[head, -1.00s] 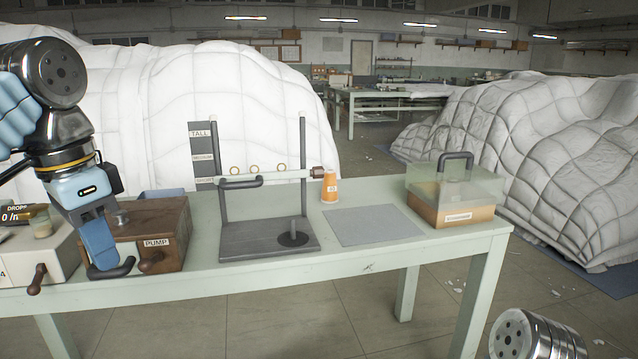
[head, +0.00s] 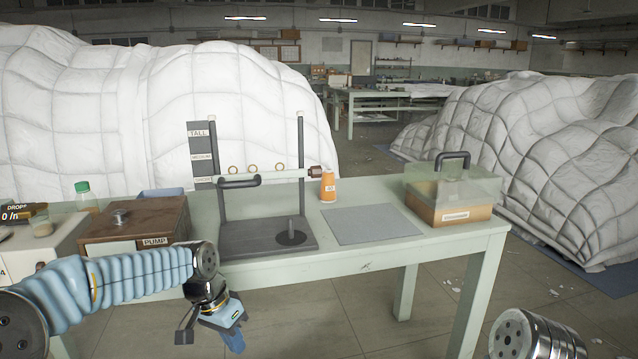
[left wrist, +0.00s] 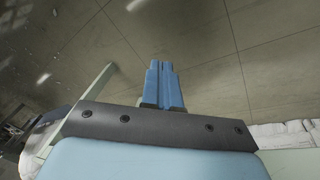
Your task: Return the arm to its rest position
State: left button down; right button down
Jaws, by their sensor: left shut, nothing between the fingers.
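My left arm comes in from the lower left in the head view. Its left gripper (head: 236,343) hangs in front of the table (head: 350,262), below the table's front edge, pointing down. In the left wrist view the blue fingers (left wrist: 164,84) lie together, shut, with nothing between them, above the tiled floor. My right gripper does not show; only a metal part of my own body is at the bottom right of the head view.
On the table stand a brown PUMP box (head: 140,222), a dark stand with a crossbar (head: 268,238), an orange container (head: 328,187), a grey mat (head: 370,226) and a clear-lidded box (head: 455,190). White duvet heaps (head: 540,150) lie behind and right. Floor in front is clear.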

pick_arm(q)
jog(key=s+d+f+n+h, duration=0.1)
jog(key=s+d+f, duration=0.1)
jog(key=f, duration=0.6)
jog(key=s+d+f+n, duration=0.1)
jog(key=d+f, duration=0.1)
jog(key=f, duration=0.5)
jog(key=s+d+f+n, duration=0.2)
jog(key=s+f+n, duration=0.3)
jog(key=s+f, duration=1.2)
jog(key=shift+s+d+f, duration=0.2)
jog(key=shift+s+f, duration=0.15)
jog(key=shift+s, duration=0.55)
